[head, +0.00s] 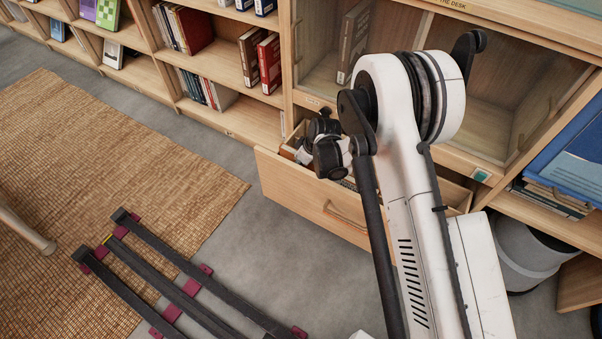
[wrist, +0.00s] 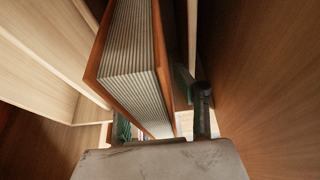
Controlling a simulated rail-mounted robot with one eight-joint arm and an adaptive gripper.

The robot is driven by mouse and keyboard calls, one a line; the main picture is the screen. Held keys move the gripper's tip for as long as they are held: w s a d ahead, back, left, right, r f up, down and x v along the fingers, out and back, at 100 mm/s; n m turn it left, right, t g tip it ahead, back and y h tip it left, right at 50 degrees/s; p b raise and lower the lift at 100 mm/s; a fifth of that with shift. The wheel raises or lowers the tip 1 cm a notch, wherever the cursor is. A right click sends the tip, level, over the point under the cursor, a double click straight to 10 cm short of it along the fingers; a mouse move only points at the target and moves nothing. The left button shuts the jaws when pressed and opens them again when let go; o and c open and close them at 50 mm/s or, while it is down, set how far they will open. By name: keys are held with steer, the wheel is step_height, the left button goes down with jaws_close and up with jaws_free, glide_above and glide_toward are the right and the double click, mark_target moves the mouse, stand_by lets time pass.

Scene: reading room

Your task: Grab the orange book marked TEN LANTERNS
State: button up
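A thick book with orange covers (wrist: 95,68) and pale ribbed page edges fills the middle of the wrist view. Its title is out of sight, so I cannot read it. My gripper (wrist: 162,112) has its fingers apart, one to each side of the book's lower part. A bright gap shows between the book and the right finger; contact on the left is hidden. In the head view my arm reaches down into an open drawer (head: 277,180). My fingers and the orange book are hidden there.
Wooden walls stand close on both sides in the wrist view, the right one (wrist: 268,85) near my finger. In the head view a bookcase (head: 268,117) rises behind the drawer. A grey bin (head: 520,250) stands at right. A woven rug (head: 120,160) lies at left.

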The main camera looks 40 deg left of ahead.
steer(key=shift+c, duration=0.3)
jaws_close()
steer(key=shift+r, duration=0.1)
